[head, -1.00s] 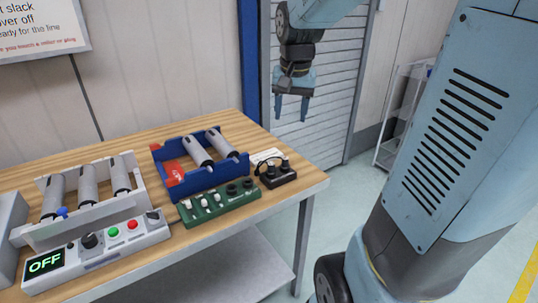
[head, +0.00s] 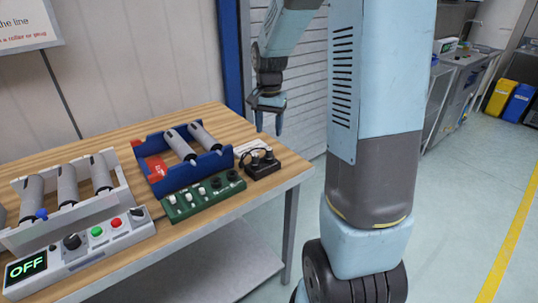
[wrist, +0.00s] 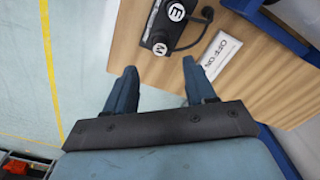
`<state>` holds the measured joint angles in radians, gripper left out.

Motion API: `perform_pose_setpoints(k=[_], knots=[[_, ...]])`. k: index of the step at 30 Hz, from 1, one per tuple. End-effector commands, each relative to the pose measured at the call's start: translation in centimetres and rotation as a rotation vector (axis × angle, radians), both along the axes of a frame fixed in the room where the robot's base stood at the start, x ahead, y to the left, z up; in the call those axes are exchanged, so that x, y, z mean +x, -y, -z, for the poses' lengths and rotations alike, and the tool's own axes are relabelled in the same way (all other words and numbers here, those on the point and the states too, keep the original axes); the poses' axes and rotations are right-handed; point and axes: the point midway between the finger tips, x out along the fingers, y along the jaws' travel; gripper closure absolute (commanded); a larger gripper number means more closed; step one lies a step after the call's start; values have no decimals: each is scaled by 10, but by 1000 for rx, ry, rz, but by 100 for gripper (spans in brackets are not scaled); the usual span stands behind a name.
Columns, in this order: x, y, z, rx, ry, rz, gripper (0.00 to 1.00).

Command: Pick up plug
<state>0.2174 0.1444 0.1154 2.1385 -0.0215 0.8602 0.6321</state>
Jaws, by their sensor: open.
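A dark block (head: 262,165) near the table's right end carries two round black plugs (head: 262,155) and a thin black cable. In the wrist view, one plug cap is marked "E" (wrist: 176,12) and another "M" (wrist: 160,48). I cannot tell which the task means. My gripper (head: 268,124) is open and empty, above and slightly beyond the block at the table's right end. In the wrist view my gripper (wrist: 159,68) shows two fingers spread apart, with the "M" plug a little beyond the fingertips.
A green panel (head: 203,193) with white knobs and dark round sockets sits left of the block. Behind it is a blue tote (head: 185,177) with grey rollers. A white card (wrist: 221,52) lies beside the plugs. A white rack (head: 90,215) and a control box (head: 85,250) stand further left.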

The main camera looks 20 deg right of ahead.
Motion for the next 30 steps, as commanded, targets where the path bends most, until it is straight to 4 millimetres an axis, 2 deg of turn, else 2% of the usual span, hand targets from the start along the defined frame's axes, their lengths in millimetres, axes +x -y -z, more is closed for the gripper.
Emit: perform_pose_setpoints(k=[3, 11, 21, 30], knots=[[0, 0, 18, 0, -3, 0, 45], [0, 0, 33, 0, 0, -1, 45], [1, 1, 75, 0, -1, -1, 45], [1, 1, 81, -1, 1, -1, 45]])
